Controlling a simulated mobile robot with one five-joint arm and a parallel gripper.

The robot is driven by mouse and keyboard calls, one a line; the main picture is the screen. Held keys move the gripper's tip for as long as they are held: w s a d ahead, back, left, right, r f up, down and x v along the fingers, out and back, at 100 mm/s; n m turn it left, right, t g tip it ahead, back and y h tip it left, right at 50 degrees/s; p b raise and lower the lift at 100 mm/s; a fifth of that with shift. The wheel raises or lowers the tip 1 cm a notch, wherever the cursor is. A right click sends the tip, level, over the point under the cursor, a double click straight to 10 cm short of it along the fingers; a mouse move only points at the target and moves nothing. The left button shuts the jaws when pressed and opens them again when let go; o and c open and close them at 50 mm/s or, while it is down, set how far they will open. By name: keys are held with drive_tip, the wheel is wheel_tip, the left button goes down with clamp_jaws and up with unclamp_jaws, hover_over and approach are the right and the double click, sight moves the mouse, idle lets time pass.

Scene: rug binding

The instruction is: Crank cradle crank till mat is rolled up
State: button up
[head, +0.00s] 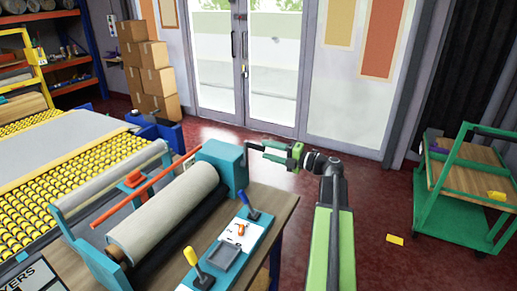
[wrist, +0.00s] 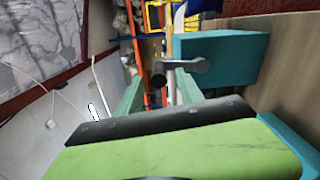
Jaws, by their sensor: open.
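The cradle's teal end box (head: 222,165) stands on the wooden bench, with a thick beige roll (head: 165,210) lying in front of it. A grey crank (head: 254,146) sticks out from the box's right side. In the wrist view the crank (wrist: 190,66) crosses in front of the teal box, with a dark round end between my finger tips in the picture. My gripper (head: 276,154) is open at the crank's outer end; in the wrist view its fingers (wrist: 160,92) stand either side of that end. I cannot tell whether they touch it.
A wide grey sheet (head: 75,140) lies over yellow roller tables at left. A teal panel with blue lever (head: 254,205) and yellow lever (head: 198,266) sits beside the roll. A green cart (head: 430,205) stands right. Red floor between is mostly clear.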

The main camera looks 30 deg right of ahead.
drive_tip(key=v, duration=1.1)
drive_tip(key=shift+s+d, duration=0.15)
drive_tip(key=shift+s, duration=0.25)
drive_tip(key=shift+s+f, duration=0.1)
idle(0.9)
